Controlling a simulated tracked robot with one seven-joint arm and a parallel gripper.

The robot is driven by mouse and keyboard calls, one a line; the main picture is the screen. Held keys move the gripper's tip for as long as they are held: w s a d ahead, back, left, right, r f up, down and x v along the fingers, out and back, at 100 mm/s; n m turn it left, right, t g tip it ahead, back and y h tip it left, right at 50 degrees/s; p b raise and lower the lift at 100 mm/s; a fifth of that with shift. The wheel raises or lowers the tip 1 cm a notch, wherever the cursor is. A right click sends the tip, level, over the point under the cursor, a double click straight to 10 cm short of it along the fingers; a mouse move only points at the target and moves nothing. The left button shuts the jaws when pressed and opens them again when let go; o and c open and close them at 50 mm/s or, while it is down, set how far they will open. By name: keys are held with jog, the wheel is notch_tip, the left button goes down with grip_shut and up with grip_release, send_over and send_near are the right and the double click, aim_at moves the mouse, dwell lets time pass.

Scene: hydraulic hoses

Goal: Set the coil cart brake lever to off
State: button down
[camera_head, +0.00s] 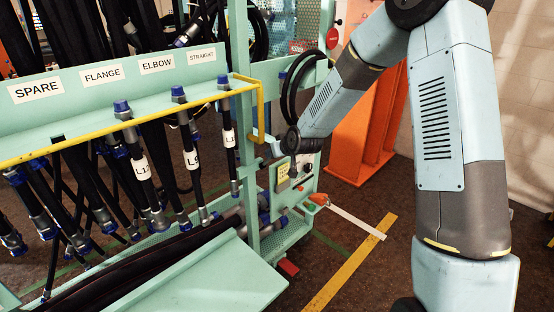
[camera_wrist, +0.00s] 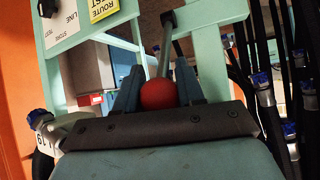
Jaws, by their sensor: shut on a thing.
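In the wrist view, a grey lever (camera_wrist: 166,55) ends in a round red knob (camera_wrist: 158,94). My gripper (camera_wrist: 158,88) is shut on this knob, with one blue-grey finger on each side of it. The lever runs up and away from the knob to a dark mount on the pale green frame. No brake or off label on the lever is legible. In the head view, my gripper (camera_head: 275,148) is by the green post, left of the small control panel (camera_head: 303,171); the knob is not clearly visible there.
A green hose rack (camera_head: 120,88) with several hanging hoses fills the left. A yellow rail (camera_head: 261,110) and a green post (camera_head: 241,170) stand close to my gripper. An orange stand (camera_head: 367,130) is behind my arm. Floor with a yellow stripe (camera_head: 350,265) is open at lower right.

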jog(key=shift+w+a+r, duration=0.35)
jog(key=shift+a+r, duration=0.1)
jog(key=shift+a, duration=0.35)
jog(key=c, duration=0.7)
grip_release()
